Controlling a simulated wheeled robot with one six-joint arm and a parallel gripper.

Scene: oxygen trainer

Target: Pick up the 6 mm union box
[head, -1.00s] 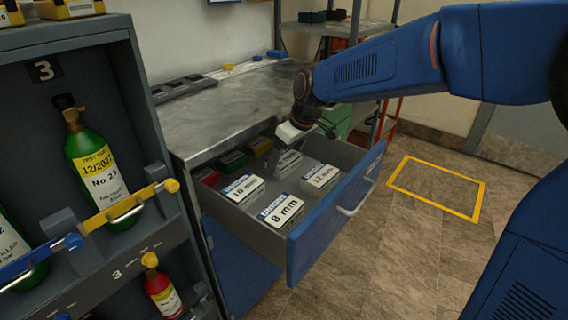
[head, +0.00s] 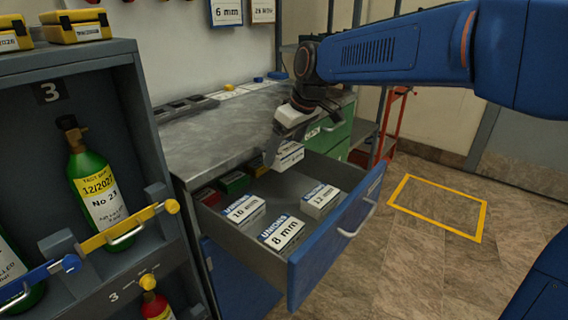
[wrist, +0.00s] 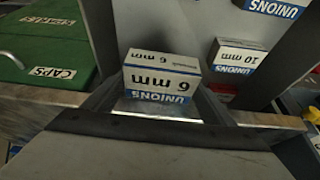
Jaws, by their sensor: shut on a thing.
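The 6 mm union box (wrist: 160,78) is white with a blue UNIONS band and sits between my gripper's fingers in the wrist view. In the head view the box (head: 288,155) hangs above the back right part of the open drawer, partly covered by a finger. My gripper (head: 279,144) is shut on it, pointing down. The drawer (head: 325,235) has a blue front and grey inside. Its floor under the box is partly hidden by the gripper and box.
Boxes marked 10 mm (head: 244,209), 8 mm (head: 283,232) and 12 mm (head: 321,199) stand in the drawer. Red and green boxes (head: 234,182) sit at its back left. The metal worktop (head: 215,130) lies behind. A rack with a green cylinder (head: 95,185) stands at left.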

